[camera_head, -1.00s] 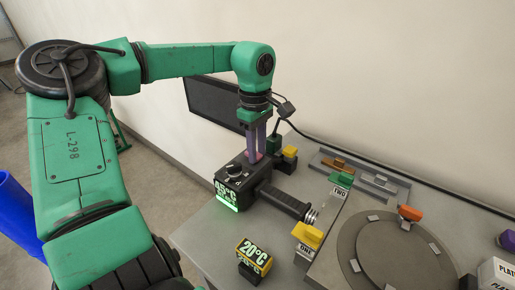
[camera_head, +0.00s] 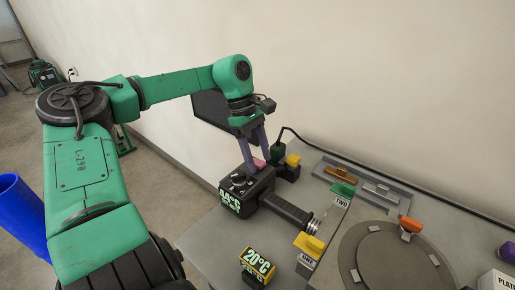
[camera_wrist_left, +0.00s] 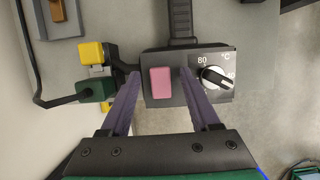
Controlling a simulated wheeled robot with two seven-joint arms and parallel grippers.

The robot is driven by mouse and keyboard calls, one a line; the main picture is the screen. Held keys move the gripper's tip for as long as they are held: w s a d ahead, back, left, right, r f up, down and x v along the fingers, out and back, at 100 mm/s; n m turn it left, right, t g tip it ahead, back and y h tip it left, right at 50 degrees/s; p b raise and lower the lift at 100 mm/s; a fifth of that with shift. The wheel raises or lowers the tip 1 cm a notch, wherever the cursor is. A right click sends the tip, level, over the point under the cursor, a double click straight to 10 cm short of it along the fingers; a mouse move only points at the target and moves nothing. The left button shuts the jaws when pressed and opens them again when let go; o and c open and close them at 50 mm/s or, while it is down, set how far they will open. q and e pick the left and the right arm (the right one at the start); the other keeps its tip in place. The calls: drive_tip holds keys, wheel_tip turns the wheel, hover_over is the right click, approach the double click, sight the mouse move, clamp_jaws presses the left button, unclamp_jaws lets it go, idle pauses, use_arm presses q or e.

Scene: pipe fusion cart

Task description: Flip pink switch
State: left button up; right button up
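The pink switch (camera_head: 259,162) is on top of the black heating tool (camera_head: 250,192), whose display reads 44°C. It also shows in the left wrist view (camera_wrist_left: 161,83) as a pink rectangle beside a black dial (camera_wrist_left: 214,77). My left gripper (camera_head: 254,162) points down at the tool, its two purple fingers spread. In the left wrist view, one fingertip is left of the switch and the other right of it, between switch and dial. The fingers hold nothing, and their height above the tool is hard to tell. My right gripper is out of view.
A yellow-topped black connector (camera_head: 290,166) and a cable lie just behind the tool. A 20°C block (camera_head: 257,266), a yellow clamp (camera_head: 308,244), a green clamp (camera_head: 342,188) and a round grey plate (camera_head: 395,262) occupy the table. The wall is close behind.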

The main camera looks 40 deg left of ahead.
use_arm(q)
drive_tip(key=v, duration=1.4)
drive_tip(key=shift+r, duration=0.35)
drive_tip(key=shift+f, duration=0.1)
